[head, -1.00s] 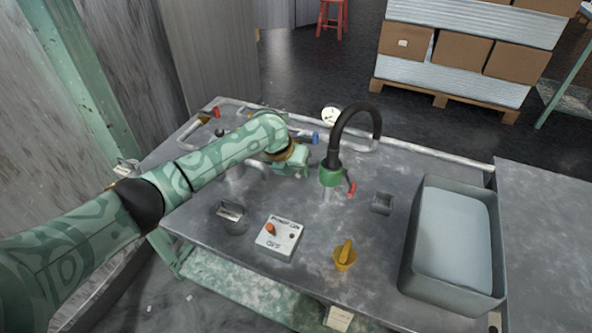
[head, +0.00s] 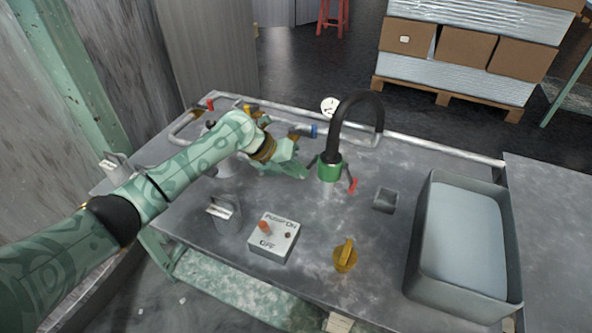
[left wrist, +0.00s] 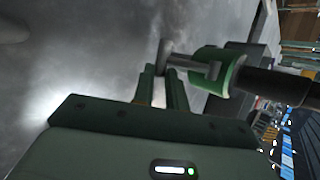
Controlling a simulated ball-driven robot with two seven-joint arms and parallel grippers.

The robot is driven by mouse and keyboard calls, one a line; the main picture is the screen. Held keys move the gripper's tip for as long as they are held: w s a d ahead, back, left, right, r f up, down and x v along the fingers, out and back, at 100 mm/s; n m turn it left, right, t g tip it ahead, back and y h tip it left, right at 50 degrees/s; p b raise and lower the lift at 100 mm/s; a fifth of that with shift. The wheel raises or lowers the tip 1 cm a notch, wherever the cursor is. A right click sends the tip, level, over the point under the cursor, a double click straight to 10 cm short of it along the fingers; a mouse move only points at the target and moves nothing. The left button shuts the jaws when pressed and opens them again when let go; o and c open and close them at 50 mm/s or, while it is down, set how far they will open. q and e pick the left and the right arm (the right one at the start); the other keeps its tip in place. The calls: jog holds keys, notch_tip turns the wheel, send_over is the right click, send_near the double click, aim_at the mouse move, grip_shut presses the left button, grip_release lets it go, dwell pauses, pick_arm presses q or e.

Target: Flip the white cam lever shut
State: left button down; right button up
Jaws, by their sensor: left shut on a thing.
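A black hose (head: 340,118) curves down into a green coupling (head: 329,171) on the grey bench. A grey-looking lever (head: 313,160) sticks out from the coupling's left side; I take it for the white cam lever. A red-tipped lever (head: 352,184) hangs on the coupling's right side. My left gripper (head: 305,174) is beside the coupling, at its left. In the left wrist view the gripper's two fingers (left wrist: 164,84) are shut on the end of a grey lever (left wrist: 192,66), which runs to the green coupling ring (left wrist: 230,75). My right gripper is out of view.
A pipe (head: 440,150) runs along the back edge.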

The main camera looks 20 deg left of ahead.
pick_arm(q)
jog(key=c, duration=1.4)
grip_release()
jog(key=shift+f, duration=0.1)
